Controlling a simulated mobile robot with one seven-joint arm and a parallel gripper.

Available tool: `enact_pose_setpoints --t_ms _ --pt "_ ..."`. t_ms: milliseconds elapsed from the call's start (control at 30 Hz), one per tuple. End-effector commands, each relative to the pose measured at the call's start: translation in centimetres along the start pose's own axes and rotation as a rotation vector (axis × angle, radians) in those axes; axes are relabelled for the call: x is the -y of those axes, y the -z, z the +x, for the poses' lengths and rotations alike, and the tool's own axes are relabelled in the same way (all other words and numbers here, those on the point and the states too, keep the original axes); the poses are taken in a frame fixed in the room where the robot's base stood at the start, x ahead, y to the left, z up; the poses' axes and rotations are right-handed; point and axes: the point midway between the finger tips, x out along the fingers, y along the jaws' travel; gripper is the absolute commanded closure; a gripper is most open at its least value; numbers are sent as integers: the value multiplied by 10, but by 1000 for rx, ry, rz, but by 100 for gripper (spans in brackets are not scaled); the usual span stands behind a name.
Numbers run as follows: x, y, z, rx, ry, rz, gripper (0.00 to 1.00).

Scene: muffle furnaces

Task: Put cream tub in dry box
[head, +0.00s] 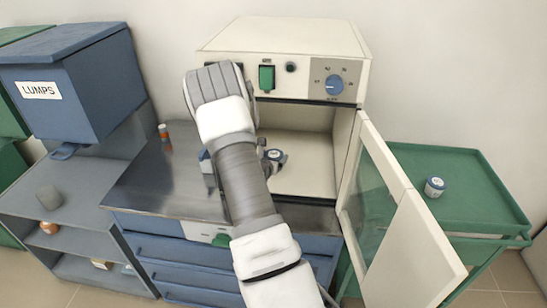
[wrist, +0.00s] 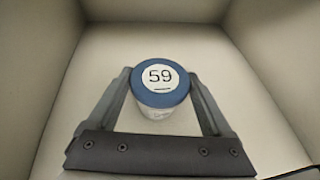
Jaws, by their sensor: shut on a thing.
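The dry box (head: 285,42) is a cream cabinet with a green switch and a blue dial, its glass door (head: 395,215) swung open to the right. My arm reaches to its opening, and my gripper (head: 268,158) is small and partly hidden behind my arm. In the wrist view my gripper (wrist: 162,98) is shut on a pale tub with a blue lid marked 59 (wrist: 160,82), one finger on each side. The tub is upright inside the pale-walled chamber (wrist: 215,60). I cannot tell whether its base touches the chamber floor.
Another blue-lidded tub (head: 434,187) stands on the green trolley (head: 470,190) at right. A small orange-and-grey container (head: 164,132) stands on the steel bench (head: 150,185). A blue bin labelled LUMPS (head: 75,85) is at left. The open door stands right of my arm.

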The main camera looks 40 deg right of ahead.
Motion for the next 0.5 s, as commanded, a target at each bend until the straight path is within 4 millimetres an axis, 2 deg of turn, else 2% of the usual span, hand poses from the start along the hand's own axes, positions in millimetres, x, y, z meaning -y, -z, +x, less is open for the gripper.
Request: enact_pose_setpoints --t_ms 200,233,267,300,500 --pt "0 4 2 1 0 0 80" --pt "0 3 1 -1 0 0 10" --pt "0 3 1 -1 0 0 5" --pt "0 3 1 -1 1 0 0" --pt "0 2 1 -1 1 0 0"
